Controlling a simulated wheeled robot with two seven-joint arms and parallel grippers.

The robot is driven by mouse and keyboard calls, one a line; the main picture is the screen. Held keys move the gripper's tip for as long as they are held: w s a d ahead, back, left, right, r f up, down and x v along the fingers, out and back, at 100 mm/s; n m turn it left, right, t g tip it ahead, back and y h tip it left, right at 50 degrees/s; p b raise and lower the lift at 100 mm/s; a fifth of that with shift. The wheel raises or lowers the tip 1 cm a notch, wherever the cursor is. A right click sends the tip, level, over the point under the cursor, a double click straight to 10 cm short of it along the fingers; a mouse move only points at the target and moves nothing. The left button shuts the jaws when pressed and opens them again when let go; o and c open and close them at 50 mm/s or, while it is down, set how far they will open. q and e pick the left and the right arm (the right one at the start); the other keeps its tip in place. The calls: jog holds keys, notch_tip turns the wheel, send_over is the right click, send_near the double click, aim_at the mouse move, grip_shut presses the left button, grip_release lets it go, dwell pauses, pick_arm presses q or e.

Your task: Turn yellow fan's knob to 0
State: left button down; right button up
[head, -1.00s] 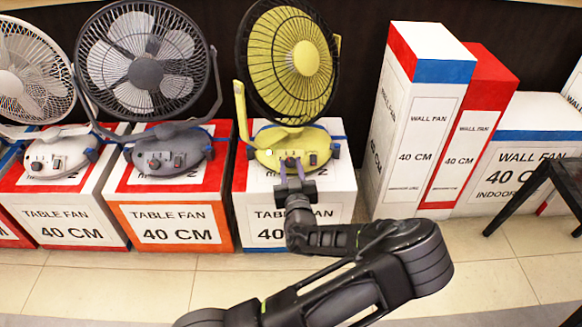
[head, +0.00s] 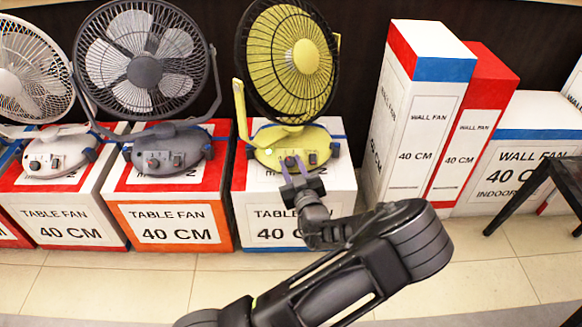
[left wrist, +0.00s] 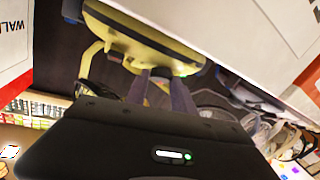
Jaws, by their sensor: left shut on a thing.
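The yellow fan (head: 289,62) stands on a white, red and blue box, its round guard above a yellow base (head: 268,157). The knob (head: 291,161) is on the front of that base, partly hidden by my fingers. My left gripper (head: 292,171) is at the base front, its fingers shut on the knob and tilted in the head view. In the left wrist view the yellow base (left wrist: 125,38) appears upside down, and the finger tips of my left gripper (left wrist: 160,78) meet its edge; the knob is hidden there. My right gripper is not in view.
A dark grey fan (head: 145,72) and a white fan (head: 30,75) stand on boxes to the left. The tiled floor in front is clear.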

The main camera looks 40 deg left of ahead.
pick_arm(q)
jog(key=n+g, duration=0.1)
jog(key=n+g+y, duration=0.1)
jog(key=n, duration=0.1)
jog(key=shift+w+r+n+g, duration=0.1)
jog(key=shift+w+n+g, duration=0.1)
jog(key=shift+n+g, duration=0.1)
jog(key=shift+w+d+r+n+g+p, duration=0.1)
jog(key=shift+n+g+p, duration=0.3)
jog(key=shift+n+g, duration=0.7)
jog(key=shift+w+d+n+g+p, duration=0.1)
jog(key=shift+n+g+p, duration=0.25)
jog(key=shift+n+g, duration=0.75)
jog(key=shift+n, duration=0.3)
jog(key=c, duration=1.1)
grip_release()
jog(key=shift+o, duration=0.2)
